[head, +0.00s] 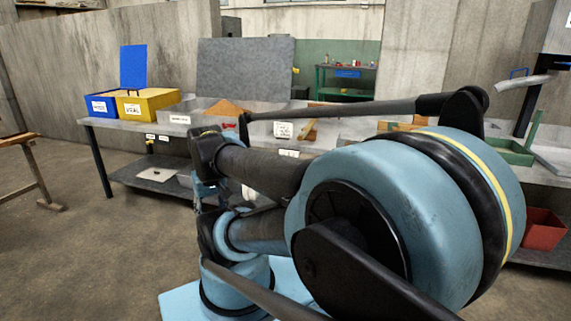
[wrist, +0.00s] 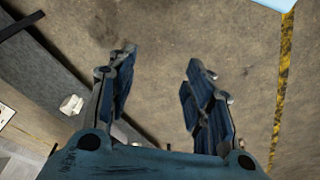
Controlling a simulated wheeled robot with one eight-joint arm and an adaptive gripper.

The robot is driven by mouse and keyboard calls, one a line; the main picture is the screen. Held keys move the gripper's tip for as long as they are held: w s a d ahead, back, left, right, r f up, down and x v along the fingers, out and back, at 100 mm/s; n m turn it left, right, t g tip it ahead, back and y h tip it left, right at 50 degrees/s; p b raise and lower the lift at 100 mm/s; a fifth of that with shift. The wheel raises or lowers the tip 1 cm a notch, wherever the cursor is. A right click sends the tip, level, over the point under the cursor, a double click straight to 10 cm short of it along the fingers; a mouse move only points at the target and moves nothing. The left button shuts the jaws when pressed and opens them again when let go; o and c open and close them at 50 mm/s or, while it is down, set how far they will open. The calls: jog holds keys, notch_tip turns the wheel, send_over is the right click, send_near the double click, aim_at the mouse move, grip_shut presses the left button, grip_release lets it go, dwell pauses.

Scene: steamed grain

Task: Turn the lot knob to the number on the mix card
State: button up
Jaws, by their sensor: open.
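My gripper (wrist: 160,90) shows in the wrist view with its two blue fingers apart and nothing between them. Below it is bare concrete floor. In the head view my own blue and black arm fills the middle and right, and I cannot make out the gripper there. I cannot make out the lot knob in either view. A white card (head: 284,130) with dark print stands on the bench behind my arm; its print is too small to read, so I cannot tell whether it is the mix card.
A long grey bench (head: 98,122) runs across the back. It bears a blue bin (head: 97,105) with a raised lid, a yellow bin (head: 150,103) and a tray with a brown heap (head: 227,108). A green tray (head: 512,153) is at right, above a red bin (head: 541,231). Open floor lies at left.

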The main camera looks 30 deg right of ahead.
jog(key=w+d+r+m+t+h, duration=0.1)
jog(key=w+d+r+m, duration=0.2)
jog(key=w+d, duration=0.6)
jog(key=w+d+r+m+t+h, duration=0.1)
jog(key=w+d+r+m+h, duration=0.15)
jog(key=w+d, duration=0.65)
jog(key=w+d+f+m+t+h, duration=0.1)
jog(key=w+d+m, duration=0.1)
jog(key=w+d, duration=0.85)
jog(key=w+d+f+m+h, duration=0.1)
jog(key=w+d+f, duration=0.15)
jog(key=d, duration=0.45)
jog(key=w+d+f+m+h, duration=0.1)
jog(key=w+d+f+m, duration=0.15)
jog(key=d, duration=0.45)
jog(key=w+d+f+n, duration=0.1)
jog(key=w+d+f, duration=0.7)
jog(key=f, duration=0.3)
jog(key=shift+d+f+t, duration=0.3)
jog(key=shift+d, duration=0.2)
jog(key=shift+c, duration=0.6)
jog(key=shift+w, duration=0.1)
jog(key=c, duration=0.9)
